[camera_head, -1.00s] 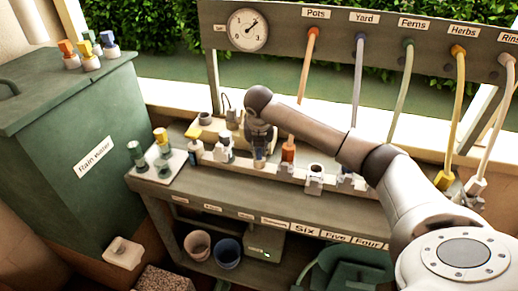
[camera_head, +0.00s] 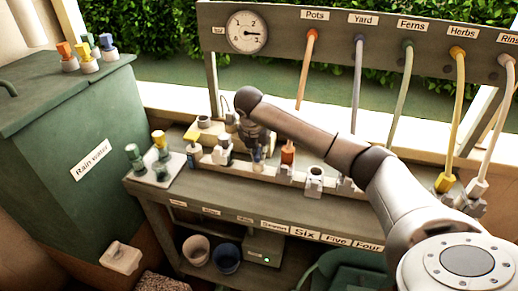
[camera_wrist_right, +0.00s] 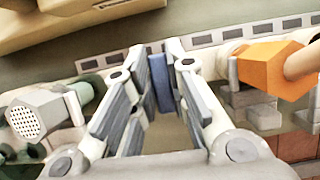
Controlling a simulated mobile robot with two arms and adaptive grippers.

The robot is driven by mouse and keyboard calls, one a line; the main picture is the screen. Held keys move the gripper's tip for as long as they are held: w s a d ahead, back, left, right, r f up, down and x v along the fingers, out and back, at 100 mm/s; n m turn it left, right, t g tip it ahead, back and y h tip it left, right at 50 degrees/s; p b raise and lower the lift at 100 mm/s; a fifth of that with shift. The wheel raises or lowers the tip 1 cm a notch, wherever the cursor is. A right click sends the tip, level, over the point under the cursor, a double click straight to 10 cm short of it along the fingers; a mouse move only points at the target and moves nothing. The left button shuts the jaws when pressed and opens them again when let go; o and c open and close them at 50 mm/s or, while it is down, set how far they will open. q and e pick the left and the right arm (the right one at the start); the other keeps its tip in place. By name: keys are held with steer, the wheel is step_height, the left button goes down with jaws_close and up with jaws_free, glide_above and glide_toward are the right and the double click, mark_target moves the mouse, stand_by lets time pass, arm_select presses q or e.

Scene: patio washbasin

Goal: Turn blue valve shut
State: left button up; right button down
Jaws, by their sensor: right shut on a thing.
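My right gripper (camera_head: 258,147) reaches down to the row of pipe fittings on the bench. In the right wrist view its fingers (camera_wrist_right: 160,80) are closed on the flat blue valve handle (camera_wrist_right: 159,82), one pad on each side. In the head view only a small part of the blue valve (camera_head: 258,166) shows below the fingers; the gripper hides the rest. My left gripper is out of view.
An orange-capped fitting (camera_head: 288,153) stands just right of the gripper; the orange piece also shows in the wrist view (camera_wrist_right: 272,67). A dial gauge (camera_head: 247,32) hangs on the back board. Left are a tray (camera_head: 150,178) of fittings and a green rain-water bin (camera_head: 75,150).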

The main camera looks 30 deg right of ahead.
steer(key=c, duration=1.4)
jaws_free()
steer(key=v, duration=1.2)
